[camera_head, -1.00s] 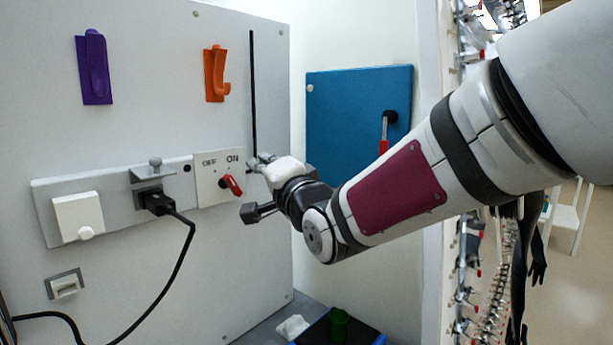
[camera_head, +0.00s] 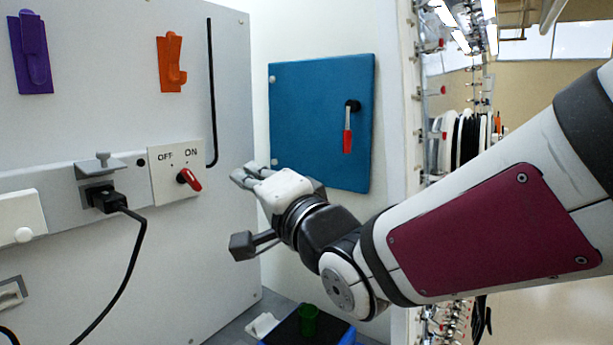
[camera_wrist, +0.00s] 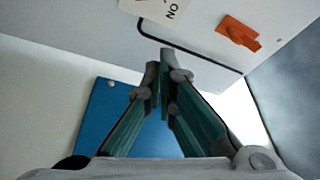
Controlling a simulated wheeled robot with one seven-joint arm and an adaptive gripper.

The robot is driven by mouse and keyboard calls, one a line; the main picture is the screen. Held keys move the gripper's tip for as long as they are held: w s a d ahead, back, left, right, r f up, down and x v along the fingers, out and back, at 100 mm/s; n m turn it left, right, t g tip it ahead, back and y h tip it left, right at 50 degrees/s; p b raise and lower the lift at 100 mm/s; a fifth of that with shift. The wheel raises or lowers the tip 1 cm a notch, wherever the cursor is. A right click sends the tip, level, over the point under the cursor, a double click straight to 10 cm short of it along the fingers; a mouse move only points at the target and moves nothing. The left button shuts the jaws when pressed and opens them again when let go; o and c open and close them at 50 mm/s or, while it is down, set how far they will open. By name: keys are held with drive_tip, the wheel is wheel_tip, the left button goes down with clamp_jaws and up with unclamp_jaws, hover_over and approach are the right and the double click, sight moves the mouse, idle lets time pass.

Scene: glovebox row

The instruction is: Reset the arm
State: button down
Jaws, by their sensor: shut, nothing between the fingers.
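My gripper (camera_head: 243,176) is shut and empty, in front of the corner between the grey panel and the blue door, right of the red switch. In the wrist view my gripper (camera_wrist: 163,62) shows its two fingers together at the tips. My arm reaches in from the right of the head view, with a maroon patch on its link. The red switch handle (camera_head: 189,179) sits on a plate marked OFF and ON, apart from the gripper, and points down to the right.
The grey panel (camera_head: 100,225) carries a purple hook (camera_head: 31,55), an orange hook (camera_head: 171,62) and a black plug (camera_head: 106,198) with a cable. A blue door (camera_head: 310,110) with a red handle (camera_head: 347,140) is behind. A green cup (camera_head: 308,320) stands low in a dark tray.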

drive_tip(key=s+d+f+n+g+h, duration=0.15)
drive_tip(key=d+f+h, duration=0.4)
drive_tip(key=d, duration=0.55)
drive_tip(key=s+d+f+n+g+h, duration=0.15)
drive_tip(key=d+f+h, duration=0.35)
drive_tip(key=d, duration=0.6)
drive_tip(key=s+d+f+g+h, duration=0.1)
drive_tip(key=s+d+f+g, duration=0.1)
drive_tip(key=s, duration=0.4)
drive_tip(key=s+d+f+n+g+h, duration=0.1)
drive_tip(key=s+d+f+g, duration=0.1)
drive_tip(key=s+d, duration=0.2)
drive_tip(key=s+d+f+n+g+h, duration=0.1)
drive_tip(key=s+d, duration=0.3)
drive_tip(key=s, duration=0.4)
drive_tip(key=shift+s+f+g, duration=0.3)
drive_tip(key=shift+f+g, duration=0.3)
drive_tip(key=shift+g, duration=0.3)
